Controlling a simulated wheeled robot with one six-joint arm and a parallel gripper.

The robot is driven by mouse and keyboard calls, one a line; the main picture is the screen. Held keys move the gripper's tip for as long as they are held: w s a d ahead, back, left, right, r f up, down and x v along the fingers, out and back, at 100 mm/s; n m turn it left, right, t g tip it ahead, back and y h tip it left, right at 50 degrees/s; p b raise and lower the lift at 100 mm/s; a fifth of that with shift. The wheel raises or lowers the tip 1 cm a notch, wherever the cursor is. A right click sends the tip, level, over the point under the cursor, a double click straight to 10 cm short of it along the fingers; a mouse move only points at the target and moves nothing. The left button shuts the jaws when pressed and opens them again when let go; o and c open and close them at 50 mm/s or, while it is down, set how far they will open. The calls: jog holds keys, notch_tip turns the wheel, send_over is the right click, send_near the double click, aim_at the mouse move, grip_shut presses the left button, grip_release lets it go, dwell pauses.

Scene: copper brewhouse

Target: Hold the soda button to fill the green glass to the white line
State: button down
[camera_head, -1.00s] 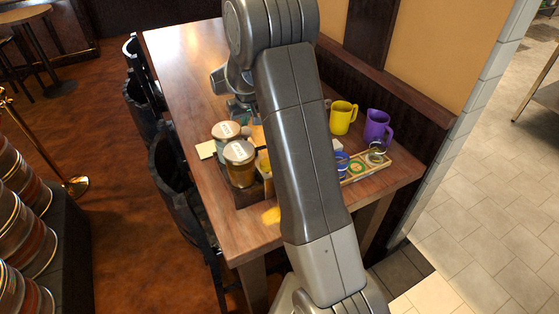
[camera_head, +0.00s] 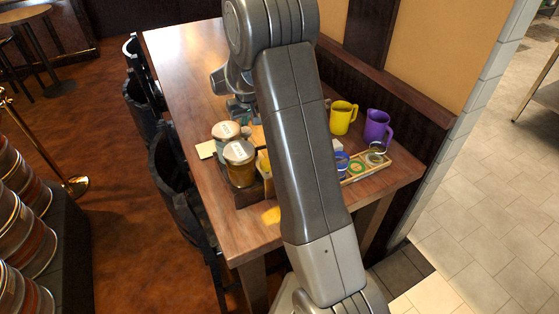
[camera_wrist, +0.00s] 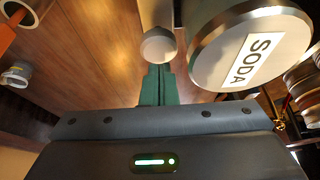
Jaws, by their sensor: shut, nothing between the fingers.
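A round disc labelled SODA (camera_wrist: 262,38) fills the upper right of the wrist view. A pale round knob (camera_wrist: 158,46) is left of it, just beyond my fingertips; I cannot tell whether they touch or whether it is the button. My gripper (camera_wrist: 157,72) has green fingers, closed together and empty. In the head view it is mostly hidden behind my arm, past two labelled canisters (camera_head: 240,174). The white line and the fill level are not visible.
A yellow mug (camera_head: 341,118) and a purple mug (camera_head: 377,128) stand near the wall side of the table (camera_head: 185,60). A blue round item (camera_head: 342,160) is on the tray beside the green ring. Dark chairs (camera_head: 172,172) line the left edge. The far table is clear.

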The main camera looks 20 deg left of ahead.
jog(key=shift+f, duration=0.15)
jog(key=shift+f+b, duration=0.85)
jog(key=shift+f, duration=0.3)
dwell(6.7)
